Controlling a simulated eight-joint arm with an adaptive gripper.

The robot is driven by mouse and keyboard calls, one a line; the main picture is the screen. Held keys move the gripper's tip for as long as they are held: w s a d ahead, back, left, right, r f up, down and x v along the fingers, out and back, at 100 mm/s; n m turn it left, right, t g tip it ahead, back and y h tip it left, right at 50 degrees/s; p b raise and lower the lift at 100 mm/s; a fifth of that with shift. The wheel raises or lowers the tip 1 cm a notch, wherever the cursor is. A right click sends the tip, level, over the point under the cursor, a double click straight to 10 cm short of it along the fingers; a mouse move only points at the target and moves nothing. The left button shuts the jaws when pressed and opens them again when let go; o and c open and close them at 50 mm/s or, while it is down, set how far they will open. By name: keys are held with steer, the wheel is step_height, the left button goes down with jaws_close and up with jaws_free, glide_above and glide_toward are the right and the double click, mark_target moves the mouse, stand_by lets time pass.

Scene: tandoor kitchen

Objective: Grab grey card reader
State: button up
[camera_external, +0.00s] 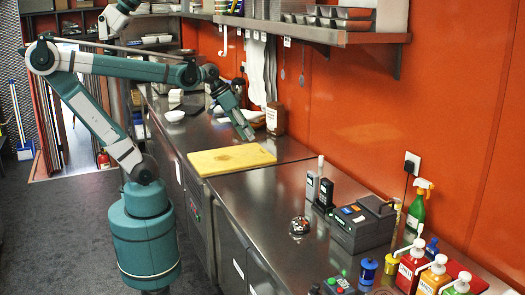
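My gripper (247,132) hangs above the far part of the steel counter, just beyond the yellow cutting board. It is too small to tell whether its fingers are open or shut, and I see nothing held in it. A small upright grey device (312,185), which may be the grey card reader, stands on the counter to the right of the board, well apart from my gripper. A black upright device (325,194) stands right beside it. Another dark device with coloured buttons (339,284) lies at the bottom edge, partly cut off.
The yellow cutting board (232,159) lies between my gripper and the upright devices. A dark boxy machine (362,224) and a small round metal item (299,227) stand nearby. Sauce and spray bottles (417,208) crowd the right. A shelf (300,30) overhangs the back.

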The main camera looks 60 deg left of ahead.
steer(key=w+d+r+m+g+h+b, duration=0.1)
steer(key=w+d+m+h+b, duration=0.2)
steer(key=w, duration=0.5)
steer(key=w+d+m+g+h+b, duration=0.1)
steer(key=w+d+m+g+h, duration=0.1)
steer(key=w+d+m+h, duration=0.45)
steer(key=w+a+m+g+h+b, duration=0.2)
steer(key=w+a+m+h+b, duration=0.3)
steer(key=w, duration=0.7)
step_height(320, 180, down, 21)
steer(key=m+p, duration=0.1)
steer(key=shift+a+f+h, duration=0.15)
steer(key=shift+a+h, duration=0.25)
steer(key=shift+h, duration=0.05)
steer(key=shift+d, duration=1.3)
steer(key=shift+d, duration=0.1)
